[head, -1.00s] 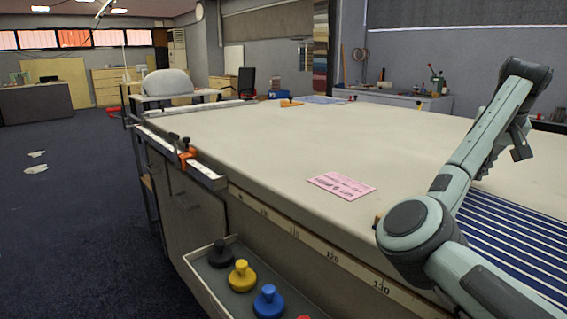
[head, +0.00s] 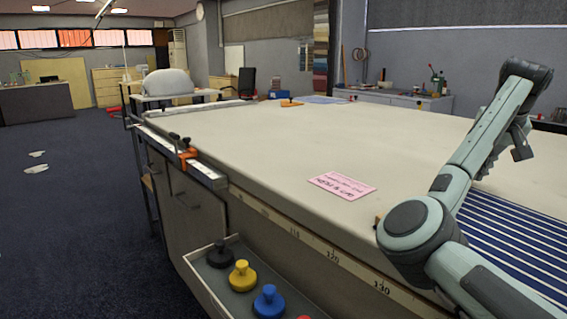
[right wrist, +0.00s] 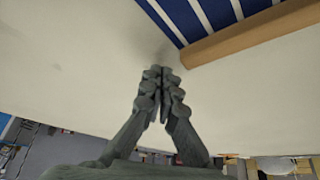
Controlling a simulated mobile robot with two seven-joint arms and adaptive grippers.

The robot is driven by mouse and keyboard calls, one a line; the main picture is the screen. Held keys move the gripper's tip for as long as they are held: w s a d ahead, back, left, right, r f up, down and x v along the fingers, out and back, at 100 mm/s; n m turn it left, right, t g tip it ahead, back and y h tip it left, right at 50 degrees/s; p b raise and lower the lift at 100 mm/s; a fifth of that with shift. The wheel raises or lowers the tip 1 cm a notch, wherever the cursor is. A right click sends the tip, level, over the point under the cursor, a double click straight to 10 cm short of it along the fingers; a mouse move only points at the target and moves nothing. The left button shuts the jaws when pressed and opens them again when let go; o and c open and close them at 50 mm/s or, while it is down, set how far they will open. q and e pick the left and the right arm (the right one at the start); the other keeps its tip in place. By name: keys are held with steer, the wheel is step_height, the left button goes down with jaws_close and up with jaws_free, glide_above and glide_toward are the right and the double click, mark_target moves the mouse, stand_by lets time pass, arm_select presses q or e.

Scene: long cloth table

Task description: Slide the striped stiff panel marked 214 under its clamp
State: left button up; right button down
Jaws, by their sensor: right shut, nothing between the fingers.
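A blue-and-white striped panel (head: 515,245) lies on the table's right side, partly behind my right arm. Its stripes also show at the top of the right wrist view (right wrist: 205,14), edged by a tan strip (right wrist: 250,38). I cannot read a 214 on it. An orange clamp with dark knobs (head: 187,157) sits on a pale rail at the table's left edge; I cannot tell if it is the panel's own. My right gripper (head: 522,150) is above the table, and in the right wrist view (right wrist: 158,75) its fingers are closed, empty, apart from the panel. My left gripper is out of view.
A pink note (head: 342,186) lies on the pale table (head: 270,145), whose middle is mostly clear. A measuring tape (head: 290,232) runs along the near edge. Below it, a tray (head: 198,283) holds black, yellow and blue knobbed pieces. A small orange item (head: 291,103) is at the far edge.

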steer(key=shift+f+b, duration=0.3)
steer(key=shift+f, duration=0.25)
stand_by(0.4)
steer(key=shift+r, duration=0.25)
steer(key=shift+s+a+f+b, duration=0.15)
steer(key=shift+s+a, duration=0.15)
steer(key=shift+a, duration=0.2)
steer(key=shift+s+a+r+b, duration=0.1)
steer(key=shift+s+a, duration=0.15)
steer(key=shift+a, duration=0.2)
steer(key=shift+s+a+f+b, duration=0.15)
steer(key=shift+s+a, duration=0.15)
steer(key=shift+a, duration=0.2)
stand_by(0.4)
steer(key=shift+r, duration=0.1)
steer(key=shift+w+d+r+p, duration=0.2)
steer(key=shift+d+r+p, duration=0.1)
steer(key=shift+r+p, duration=0.7)
steer(key=shift+w+d+r+p, duration=0.15)
steer(key=shift+d+r+p, duration=0.2)
steer(key=shift+r+p, duration=0.6)
steer(key=shift+w+d+r+p, duration=0.2)
steer(key=shift+d+r+p, duration=0.1)
steer(key=shift+r+p, duration=0.7)
steer(key=shift+r, duration=0.15)
